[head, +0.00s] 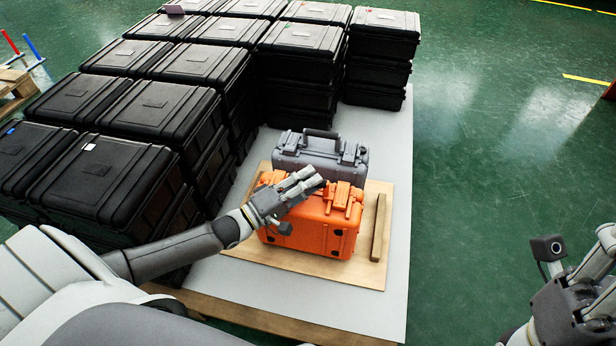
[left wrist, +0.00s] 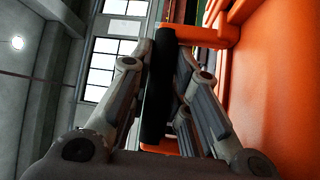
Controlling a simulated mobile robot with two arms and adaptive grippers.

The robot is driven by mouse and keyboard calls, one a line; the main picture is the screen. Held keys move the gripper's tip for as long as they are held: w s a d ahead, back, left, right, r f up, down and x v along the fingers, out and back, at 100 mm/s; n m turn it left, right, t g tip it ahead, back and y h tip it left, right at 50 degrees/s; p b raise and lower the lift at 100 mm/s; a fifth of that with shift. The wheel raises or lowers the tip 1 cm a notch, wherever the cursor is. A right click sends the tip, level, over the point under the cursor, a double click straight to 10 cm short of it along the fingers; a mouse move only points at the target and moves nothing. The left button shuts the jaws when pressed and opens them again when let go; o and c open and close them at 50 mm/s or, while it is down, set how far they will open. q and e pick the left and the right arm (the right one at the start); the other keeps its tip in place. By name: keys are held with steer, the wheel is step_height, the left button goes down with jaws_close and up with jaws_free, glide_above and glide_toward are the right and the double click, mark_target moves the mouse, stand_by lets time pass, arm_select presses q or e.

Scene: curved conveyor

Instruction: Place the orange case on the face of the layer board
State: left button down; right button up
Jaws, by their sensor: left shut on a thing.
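The orange case (head: 312,226) stands upright on the tan layer board (head: 285,259), in front of a grey case. My left gripper (head: 312,183) reaches over the orange case from the left and is shut on its handle. In the left wrist view the dark handle grip (left wrist: 158,85) runs between the fingers, with the orange case body (left wrist: 275,80) on the right. The arm hides part of the case's top. Whether its base presses fully on the board cannot be seen. My right gripper (head: 575,290) is at the lower right, away from the cases; its fingers are unclear.
The grey case (head: 320,150) stands on the board directly behind the orange one. A wooden strip (head: 379,228) lies along the board's right side. Stacks of black cases (head: 115,185) line the left and back of the white-topped pallet (head: 397,170). Green floor on the right is clear.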

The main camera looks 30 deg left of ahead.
arm_select(q)
steer(key=shift+f, duration=0.1)
steer(key=shift+f, duration=0.1)
stand_by(0.3)
steer(key=c, duration=1.4)
jaws_free()
steer(key=shift+f, duration=0.2)
steer(key=shift+o, duration=0.2)
